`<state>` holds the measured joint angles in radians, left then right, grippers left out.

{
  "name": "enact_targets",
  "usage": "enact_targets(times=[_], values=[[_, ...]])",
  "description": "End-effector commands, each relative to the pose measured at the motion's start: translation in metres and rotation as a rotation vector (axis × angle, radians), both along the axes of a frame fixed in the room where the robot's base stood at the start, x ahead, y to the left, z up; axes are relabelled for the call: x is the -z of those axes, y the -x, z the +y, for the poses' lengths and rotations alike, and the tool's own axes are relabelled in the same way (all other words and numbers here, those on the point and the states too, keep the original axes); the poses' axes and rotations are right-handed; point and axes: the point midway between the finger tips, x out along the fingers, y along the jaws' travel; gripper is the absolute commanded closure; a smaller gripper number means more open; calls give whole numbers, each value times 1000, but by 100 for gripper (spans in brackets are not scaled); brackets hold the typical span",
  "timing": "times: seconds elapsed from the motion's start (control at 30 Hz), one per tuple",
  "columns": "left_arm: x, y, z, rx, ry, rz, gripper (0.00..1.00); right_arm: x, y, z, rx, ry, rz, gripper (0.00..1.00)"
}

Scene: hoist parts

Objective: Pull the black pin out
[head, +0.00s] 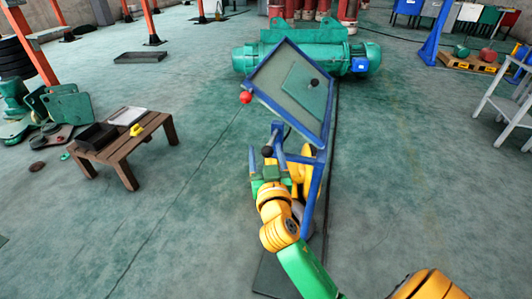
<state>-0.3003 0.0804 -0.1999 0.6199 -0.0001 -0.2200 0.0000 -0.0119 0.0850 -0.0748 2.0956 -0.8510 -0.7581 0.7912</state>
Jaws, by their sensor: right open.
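A blue-framed panel (262,85) stands tilted in the middle of the head view. A red ball knob (245,97) sticks out at the panel's left edge. A second black knob (267,151) shows lower down, close to my right gripper (268,163). My left gripper is not in view.
A green hoist motor (362,58) lies behind the panel. A pallet (470,63) and a white rack (505,105) are at right. Open floor lies on both sides.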

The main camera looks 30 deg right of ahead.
Motion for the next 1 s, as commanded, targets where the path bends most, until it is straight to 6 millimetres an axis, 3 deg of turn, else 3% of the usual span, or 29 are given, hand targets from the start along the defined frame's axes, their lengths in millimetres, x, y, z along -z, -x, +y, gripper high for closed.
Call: enact_targets(times=[0.1, 0.3, 0.47, 0.9, 0.97, 1.0], values=[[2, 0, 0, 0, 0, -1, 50, 2, 6, 4, -1, -1, 0, 33], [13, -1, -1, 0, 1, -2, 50, 4, 44, 23, -1, -4, 1, 33], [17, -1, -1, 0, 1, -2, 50, 2, 61, 33, -2, -1, 2, 33], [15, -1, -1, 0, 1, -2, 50, 2, 61, 35, -6, 3, 8, 33], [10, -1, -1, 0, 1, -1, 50, 14, 55, 41, -35, 11, 55, 33], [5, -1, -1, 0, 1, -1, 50, 31, 49, 50, -73, 22, 115, 33]])
